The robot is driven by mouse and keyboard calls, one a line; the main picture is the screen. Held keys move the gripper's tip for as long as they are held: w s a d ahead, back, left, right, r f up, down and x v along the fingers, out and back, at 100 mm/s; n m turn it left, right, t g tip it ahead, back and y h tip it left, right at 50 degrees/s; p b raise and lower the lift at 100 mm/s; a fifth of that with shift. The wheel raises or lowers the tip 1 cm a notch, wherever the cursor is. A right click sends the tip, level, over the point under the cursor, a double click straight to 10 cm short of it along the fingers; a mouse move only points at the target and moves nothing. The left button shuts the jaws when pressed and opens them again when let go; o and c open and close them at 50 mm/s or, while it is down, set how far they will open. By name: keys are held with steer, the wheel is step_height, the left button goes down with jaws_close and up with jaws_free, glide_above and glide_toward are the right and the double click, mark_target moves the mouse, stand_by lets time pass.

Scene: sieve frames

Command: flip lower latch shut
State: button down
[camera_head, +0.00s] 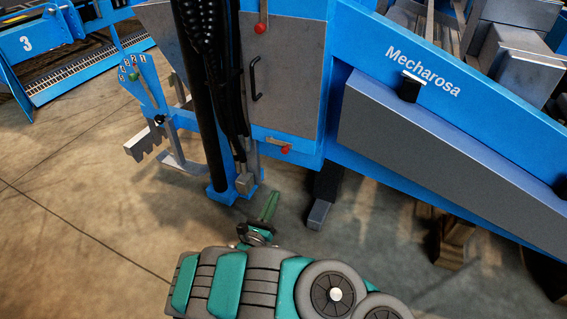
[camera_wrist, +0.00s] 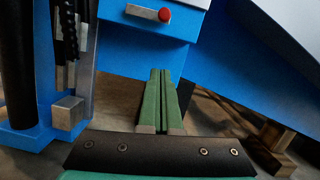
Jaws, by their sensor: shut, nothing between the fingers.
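The lower latch (camera_head: 272,143) is a short silver lever with a red knob at its right end. It lies roughly level on the blue frame below a grey door (camera_head: 285,75). In the wrist view the latch (camera_wrist: 145,12) shows near the top edge, with its red knob (camera_wrist: 164,15) at the right. My gripper (camera_head: 272,194) is below the latch and apart from it. In the wrist view my gripper (camera_wrist: 160,72) has its green fingers together, empty, pointing up toward the blue panel under the latch.
An upper red-knobbed latch (camera_head: 260,28) and a black handle (camera_head: 256,79) are on the door. Black hoses and a dark post (camera_head: 205,110) stand close to the left. A grey sloping panel (camera_head: 440,165) is at the right. The floor (camera_head: 90,215) at left is open.

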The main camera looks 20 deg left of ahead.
steer(key=w+r, duration=0.6)
steer(key=w, duration=0.3)
steer(key=shift+w+r+b, duration=0.2)
steer(key=shift+w+b, duration=0.2)
steer(key=shift+b, duration=0.05)
steer(key=shift+a+r+n, duration=0.1)
steer(key=shift+r+n, duration=0.05)
steer(key=shift+n, duration=0.15)
steer(key=shift+r, duration=0.1)
stand_by(0.3)
